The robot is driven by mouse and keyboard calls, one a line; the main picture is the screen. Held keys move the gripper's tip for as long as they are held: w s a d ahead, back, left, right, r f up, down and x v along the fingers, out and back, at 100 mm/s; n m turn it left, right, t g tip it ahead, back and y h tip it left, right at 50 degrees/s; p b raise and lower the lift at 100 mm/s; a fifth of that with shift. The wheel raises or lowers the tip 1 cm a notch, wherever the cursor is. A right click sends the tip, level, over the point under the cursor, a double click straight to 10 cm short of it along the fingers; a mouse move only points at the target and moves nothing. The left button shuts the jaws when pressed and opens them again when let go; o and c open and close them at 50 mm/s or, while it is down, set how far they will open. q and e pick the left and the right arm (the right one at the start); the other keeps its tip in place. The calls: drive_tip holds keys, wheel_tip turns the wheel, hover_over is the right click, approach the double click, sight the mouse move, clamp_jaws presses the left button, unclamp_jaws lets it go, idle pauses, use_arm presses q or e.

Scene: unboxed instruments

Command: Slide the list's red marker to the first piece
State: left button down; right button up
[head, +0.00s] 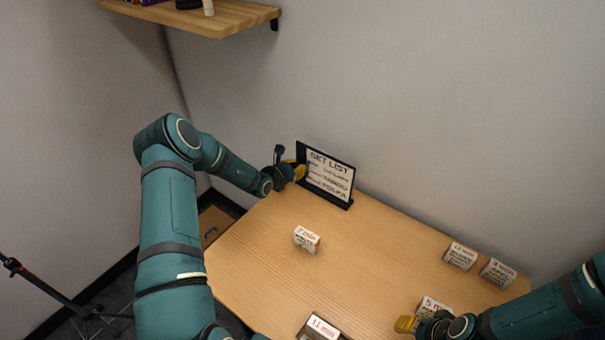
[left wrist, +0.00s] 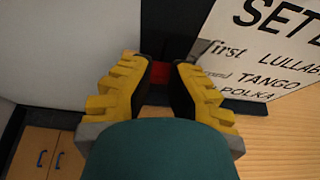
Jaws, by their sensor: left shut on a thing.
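The set list (head: 330,176) is a white board in a dark frame, standing at the back left of the table (head: 270,245). In the left wrist view the board (left wrist: 275,50) reads "first LULLABY", with TANGO and POLKA below. The red marker (left wrist: 159,73) shows between my left fingertips, beside the board's left edge. My left gripper (head: 301,172) is shut on it, its yellow fingers (left wrist: 160,82) covering its sides. I cannot tell exactly which line it is level with. My right gripper (head: 408,324) is low at the front right, beside the "5 min" block; its opening is unclear.
A "7 min" block (head: 307,239) stands mid-table. A "5 min" block (head: 434,307) and another block (head: 319,328) are near the front. Two more blocks (head: 460,256) (head: 497,272) stand at the right. A wall shelf (head: 200,18) hangs above. The table before the list is clear.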

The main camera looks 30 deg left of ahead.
sight(301, 157)
use_arm(q)
drive_tip(key=r, duration=0.1)
drive_tip(key=r+p, duration=0.1)
drive_tip(key=r, duration=0.1)
drive_tip(key=shift+w+d+r, duration=0.15)
drive_tip(key=shift+d+r, duration=0.1)
drive_tip(key=shift+r, duration=0.15)
use_arm(e)
drive_tip(key=shift+w+d+r, duration=0.15)
drive_tip(key=shift+d+r, duration=0.1)
drive_tip(key=shift+r, duration=0.2)
drive_tip(key=shift+w+d+r, duration=0.1)
drive_tip(key=shift+d+r, duration=0.15)
drive_tip(key=shift+r, duration=0.2)
use_arm(q)
drive_tip(key=shift+r+p, duration=0.25)
drive_tip(key=shift+p, duration=0.15)
use_arm(e)
drive_tip(key=shift+a+r, duration=0.1)
use_arm(q)
drive_tip(key=shift+a, duration=0.25)
use_arm(e)
drive_tip(key=shift+w+a, duration=0.1)
drive_tip(key=shift+a, duration=0.05)
use_arm(q)
drive_tip(key=shift+d, duration=0.1)
drive_tip(key=c, duration=0.8)
unclamp_jaws()
drive_tip(key=shift+w+f, duration=0.1)
drive_tip(key=shift+f, duration=0.1)
